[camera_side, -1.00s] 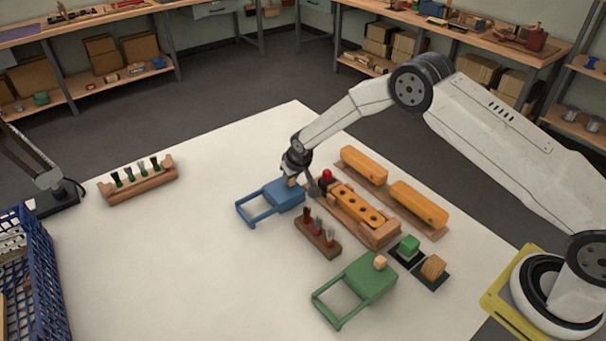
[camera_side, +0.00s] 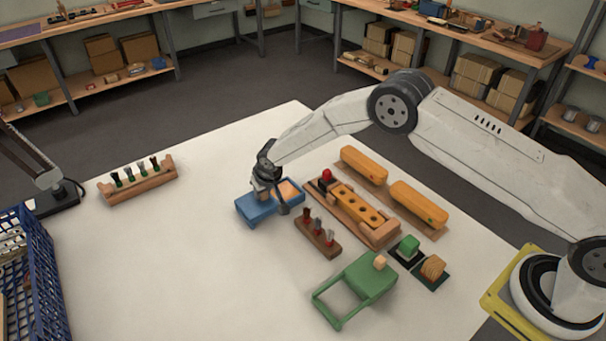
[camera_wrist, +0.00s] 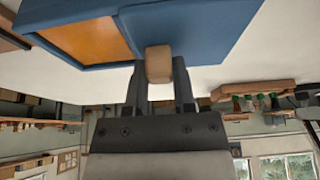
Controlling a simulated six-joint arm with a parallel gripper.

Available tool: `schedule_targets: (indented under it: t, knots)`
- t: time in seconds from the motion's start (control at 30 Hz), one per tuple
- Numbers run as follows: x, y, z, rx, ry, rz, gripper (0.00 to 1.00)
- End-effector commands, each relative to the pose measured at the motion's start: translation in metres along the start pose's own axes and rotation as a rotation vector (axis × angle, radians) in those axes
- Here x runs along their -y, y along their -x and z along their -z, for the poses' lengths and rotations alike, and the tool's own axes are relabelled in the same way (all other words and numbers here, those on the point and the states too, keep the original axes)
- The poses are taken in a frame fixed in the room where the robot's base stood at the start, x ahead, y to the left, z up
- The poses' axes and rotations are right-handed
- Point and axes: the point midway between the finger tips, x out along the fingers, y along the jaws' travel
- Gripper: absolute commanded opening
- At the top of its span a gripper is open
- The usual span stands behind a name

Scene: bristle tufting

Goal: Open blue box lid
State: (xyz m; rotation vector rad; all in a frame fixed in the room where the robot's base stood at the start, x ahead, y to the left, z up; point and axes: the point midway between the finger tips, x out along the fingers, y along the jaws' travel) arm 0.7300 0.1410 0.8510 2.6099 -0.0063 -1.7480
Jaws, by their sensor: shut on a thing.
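The blue box (camera_side: 297,200) stands on the white table, and its lid (camera_side: 250,207) is slid to the left along the rails. An orange-brown inside (camera_side: 290,190) shows in the uncovered right part. My gripper (camera_side: 270,197) is at the lid, over its small wooden knob. In the wrist view my gripper (camera_wrist: 158,85) has its two dark fingers on either side of the knob (camera_wrist: 158,63), shut on it. The blue lid (camera_wrist: 190,28) and the orange inside (camera_wrist: 92,40) also show there. In the side view the knob is mostly hidden.
A rack of red-ferruled brushes (camera_side: 318,239), a wooden block with holes (camera_side: 356,208) and a green box (camera_side: 365,277) stand to the right. Another brush rack (camera_side: 138,181) is at the left.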

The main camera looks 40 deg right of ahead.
Motion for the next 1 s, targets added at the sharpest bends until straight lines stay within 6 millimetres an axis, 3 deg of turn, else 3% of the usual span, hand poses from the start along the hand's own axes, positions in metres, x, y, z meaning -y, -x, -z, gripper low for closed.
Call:
schedule_targets:
  t: [0.03,0.13,0.63,1.0]
  knots:
    - [0.006,0.001,0.001,-0.005,0.003,0.007,0.35]
    - [0.006,0.001,0.001,-0.006,0.004,0.008,0.67]
    - [0.003,0.004,0.001,-0.003,0.002,0.005,0.68]
    - [0.004,0.033,0.001,-0.005,0.002,0.006,0.68]
